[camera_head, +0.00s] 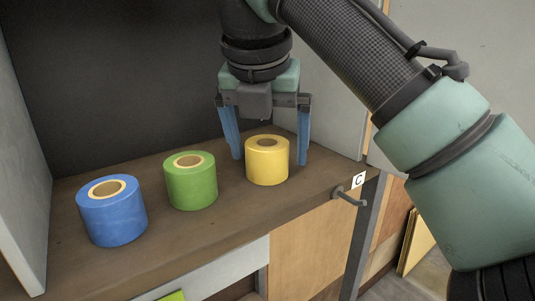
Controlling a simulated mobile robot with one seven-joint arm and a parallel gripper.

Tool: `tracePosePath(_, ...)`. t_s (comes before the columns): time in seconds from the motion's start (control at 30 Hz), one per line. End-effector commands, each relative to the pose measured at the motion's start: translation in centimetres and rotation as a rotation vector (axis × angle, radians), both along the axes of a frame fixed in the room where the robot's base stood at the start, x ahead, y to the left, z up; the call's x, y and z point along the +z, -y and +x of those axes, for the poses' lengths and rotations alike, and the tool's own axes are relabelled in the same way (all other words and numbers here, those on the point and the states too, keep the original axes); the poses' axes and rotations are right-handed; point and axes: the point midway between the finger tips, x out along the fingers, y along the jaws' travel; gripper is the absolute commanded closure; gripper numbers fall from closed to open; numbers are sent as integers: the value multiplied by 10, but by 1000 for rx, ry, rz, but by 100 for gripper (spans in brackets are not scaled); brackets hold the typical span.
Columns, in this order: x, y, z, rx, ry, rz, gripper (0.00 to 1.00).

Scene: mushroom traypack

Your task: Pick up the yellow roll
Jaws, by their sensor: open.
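The yellow roll (267,165) stands upright on the wooden shelf (230,232), nearest the right end of a row of rolls. My gripper (269,158) points down over it and is open. One blue finger shows to the left of the roll and the other to its right. The fingertips reach down beside the roll's upper part, with a visible gap on the right. The left finger appears slightly behind the roll's left edge; I cannot tell whether it touches. Nothing is held.
A green roll (191,187) stands left of the yellow one, and a blue roll (112,218) farther left. A grey side panel (22,170) bounds the shelf at left, a dark back wall (120,80) behind. A hook (350,198) and a "C" label (358,180) are at the front right edge.

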Motion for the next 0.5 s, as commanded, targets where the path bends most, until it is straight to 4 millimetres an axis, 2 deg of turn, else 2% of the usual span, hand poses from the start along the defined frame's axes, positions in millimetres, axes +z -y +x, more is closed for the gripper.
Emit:
tracePosePath(0.07,0,0,0,0,0,0,2)
tracePosePath(0.5,0,0,0,0,0,0,81)
